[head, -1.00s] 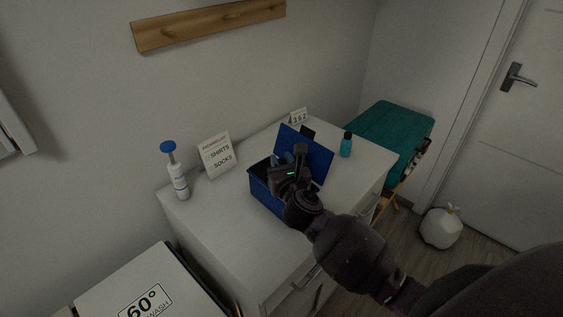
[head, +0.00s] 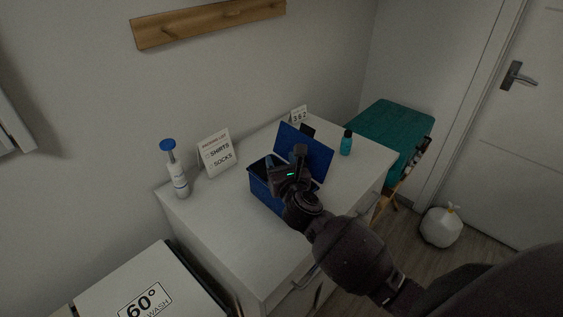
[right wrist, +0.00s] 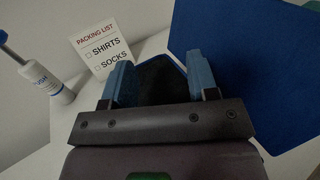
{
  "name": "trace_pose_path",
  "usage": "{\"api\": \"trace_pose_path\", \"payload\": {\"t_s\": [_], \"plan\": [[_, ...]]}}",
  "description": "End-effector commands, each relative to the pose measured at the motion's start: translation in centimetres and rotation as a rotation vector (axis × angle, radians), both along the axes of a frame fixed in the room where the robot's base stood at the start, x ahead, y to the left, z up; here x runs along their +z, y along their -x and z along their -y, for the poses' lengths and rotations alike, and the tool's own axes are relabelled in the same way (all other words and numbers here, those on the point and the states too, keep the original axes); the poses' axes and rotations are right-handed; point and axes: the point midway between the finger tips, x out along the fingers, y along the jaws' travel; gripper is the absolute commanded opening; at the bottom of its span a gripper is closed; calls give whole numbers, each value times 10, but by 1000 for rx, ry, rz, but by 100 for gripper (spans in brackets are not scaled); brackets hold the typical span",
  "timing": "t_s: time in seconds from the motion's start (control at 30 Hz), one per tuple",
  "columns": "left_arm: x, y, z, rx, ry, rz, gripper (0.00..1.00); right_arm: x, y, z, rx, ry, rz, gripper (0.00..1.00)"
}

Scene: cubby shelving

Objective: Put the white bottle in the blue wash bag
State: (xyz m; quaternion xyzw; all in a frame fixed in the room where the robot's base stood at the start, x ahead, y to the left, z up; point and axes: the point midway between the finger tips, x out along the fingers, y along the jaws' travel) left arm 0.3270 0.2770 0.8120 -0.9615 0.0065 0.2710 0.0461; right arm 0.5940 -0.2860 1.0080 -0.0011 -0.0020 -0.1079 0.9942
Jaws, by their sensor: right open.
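The white bottle (head: 180,184), with a blue top on a thin stem, stands upright on the white dresser at the left. It also shows at the left edge of the right wrist view (right wrist: 42,82). The blue wash bag (head: 264,190) stands open on the dresser, its lid raised (head: 309,150) at the back. My right gripper (head: 281,164) is over the bag's opening. In the right wrist view its two blue fingers (right wrist: 160,74) are apart, with nothing between them and the bag's dark inside behind. The bag's contents cannot be made out. My left gripper is out of view.
A packing list card (head: 216,153) stands between bottle and bag. A small teal bottle (head: 346,143) and a number card (head: 299,115) are on the dresser's far side. The dresser top (head: 215,215) is clear in front of the white bottle. A 60° wash box (head: 120,285) is at lower left.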

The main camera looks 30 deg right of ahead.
Motion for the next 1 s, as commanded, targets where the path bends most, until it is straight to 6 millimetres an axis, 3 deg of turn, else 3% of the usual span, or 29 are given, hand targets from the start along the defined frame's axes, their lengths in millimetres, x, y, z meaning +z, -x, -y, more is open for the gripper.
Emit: {"api": "trace_pose_path", "payload": {"t_s": [0.03, 0.17, 0.7, 1.0], "plan": [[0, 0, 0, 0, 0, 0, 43, -6, 2, 0, -2, 1, -15, 54], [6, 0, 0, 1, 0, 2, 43, 6, 2, 1, -2, 0, -12, 54], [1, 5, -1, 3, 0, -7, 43, 7, 94, -20, -1, -1, -8, 54], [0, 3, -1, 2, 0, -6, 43, 9, 117, -26, -1, 0, -5, 54]]}}
